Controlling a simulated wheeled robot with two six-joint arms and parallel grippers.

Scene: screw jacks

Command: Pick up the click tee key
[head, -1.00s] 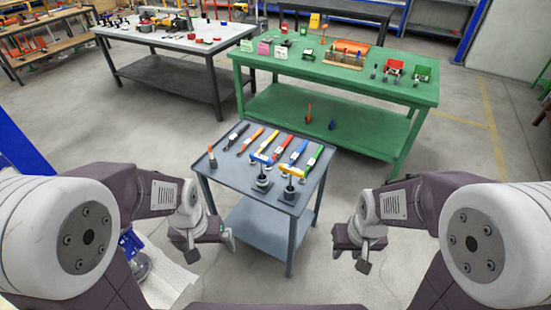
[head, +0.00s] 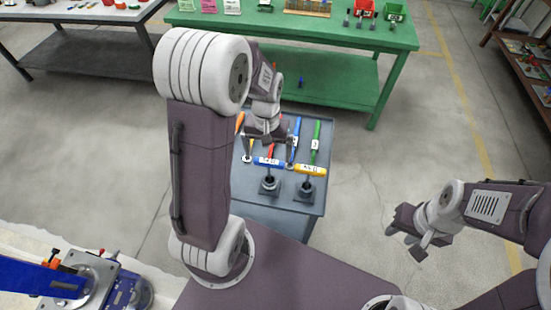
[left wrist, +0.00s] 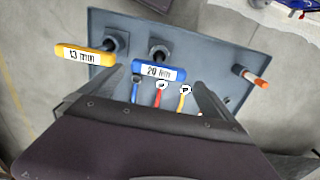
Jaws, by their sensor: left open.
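Two tee keys with bar handles stand upright on dark bases at the near edge of the small grey table (head: 318,205). The blue-handled tee key (head: 269,162) also shows in the left wrist view (left wrist: 158,71), labelled 20 mm. The yellow-handled tee key (head: 311,169) shows there too (left wrist: 84,54), labelled 13 mm. I read no "click" label on either. My left gripper (head: 268,158) is open and empty above the table, just beyond the blue handle. In the left wrist view the blue bar appears between its fingers; the gap in depth is unclear. My right gripper (head: 408,244) appears open and empty, away from the table.
Several coloured tools lie behind the tee keys, including a green one (head: 315,142), partly hidden by my left arm. An orange-tipped upright piece (left wrist: 256,78) stands near one table edge. A green workbench (head: 345,38) is behind. Floor right of the table is clear.

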